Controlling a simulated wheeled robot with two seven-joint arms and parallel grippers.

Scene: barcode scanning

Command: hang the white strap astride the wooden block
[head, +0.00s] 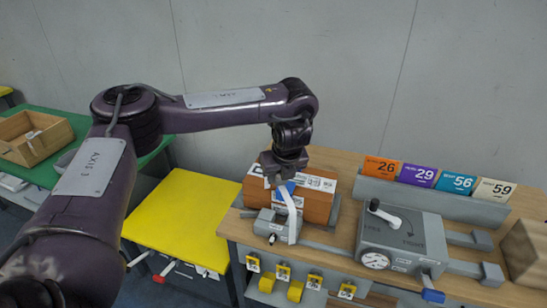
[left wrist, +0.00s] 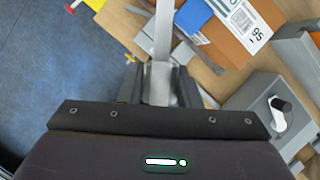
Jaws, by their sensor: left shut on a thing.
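My left gripper (head: 285,172) is shut on the white strap (head: 291,212), near the strap's upper end. The strap hangs down from the fingers as a narrow band, in front of an orange-brown block (head: 318,208) with printed labels on top. In the left wrist view the strap (left wrist: 163,32) runs up from between the fingers (left wrist: 160,84), left of the labelled block (left wrist: 225,45). Whether the strap touches the block is unclear. A plain wood-coloured block (head: 524,252) stands at the right edge, partly cut off. My right gripper is not in view.
A grey device with a lever (head: 403,240) stands on the wooden table (head: 350,170), right of the labelled block. Numbered cards (head: 420,175) stand in a grey holder behind it. A yellow table (head: 190,225) and a green table with a wooden tray (head: 52,140) are at left.

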